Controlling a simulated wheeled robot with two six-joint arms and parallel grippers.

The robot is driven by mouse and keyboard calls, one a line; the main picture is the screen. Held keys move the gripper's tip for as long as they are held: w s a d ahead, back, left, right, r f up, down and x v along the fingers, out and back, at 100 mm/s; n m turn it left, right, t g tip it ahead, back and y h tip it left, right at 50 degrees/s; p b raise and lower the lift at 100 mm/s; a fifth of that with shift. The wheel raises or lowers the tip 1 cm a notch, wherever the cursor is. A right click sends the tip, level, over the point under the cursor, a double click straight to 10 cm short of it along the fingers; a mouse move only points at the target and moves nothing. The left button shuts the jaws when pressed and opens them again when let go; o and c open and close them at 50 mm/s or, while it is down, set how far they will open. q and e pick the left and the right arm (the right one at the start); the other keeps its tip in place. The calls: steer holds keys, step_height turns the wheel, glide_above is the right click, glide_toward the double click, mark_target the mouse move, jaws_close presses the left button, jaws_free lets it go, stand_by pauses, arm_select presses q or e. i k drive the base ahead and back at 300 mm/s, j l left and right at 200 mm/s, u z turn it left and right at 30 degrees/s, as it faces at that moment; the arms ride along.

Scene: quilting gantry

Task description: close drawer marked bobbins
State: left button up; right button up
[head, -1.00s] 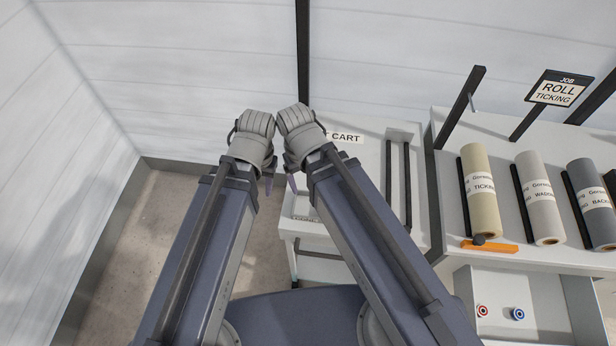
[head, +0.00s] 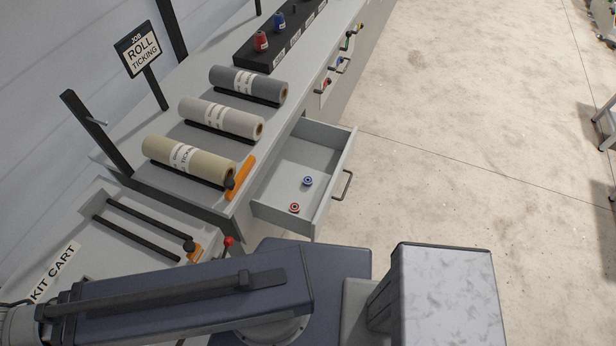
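An open drawer (head: 335,175) sticks out from the front of the light grey counter (head: 215,208), with a bar handle (head: 342,186) on its front. A blue bobbin (head: 307,181) and a red bobbin (head: 294,208) lie inside it. No label on this drawer can be read from here. One of my arms crosses the bottom of the head view towards the left edge, well apart from the drawer. Neither gripper's fingers show in the head view.
Fabric rolls (head: 190,160) and an orange-handled tool (head: 240,176) lie on the counter. The kit cart (head: 75,222) stands at the left, and a red knob (head: 229,241) shows near it. More handles (head: 325,86) line the counter front farther back. The floor (head: 450,150) right of the drawer is clear.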

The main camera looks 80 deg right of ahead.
mark_target(322, 152)
steer(key=z, duration=0.45)
steer(key=k+j+z, duration=0.1)
steer(key=z, duration=0.75)
steer(key=k+z, duration=0.1)
steer(key=z, duration=1.2)
steer(key=k+l+z, duration=0.1)
steer(key=z, duration=0.3)
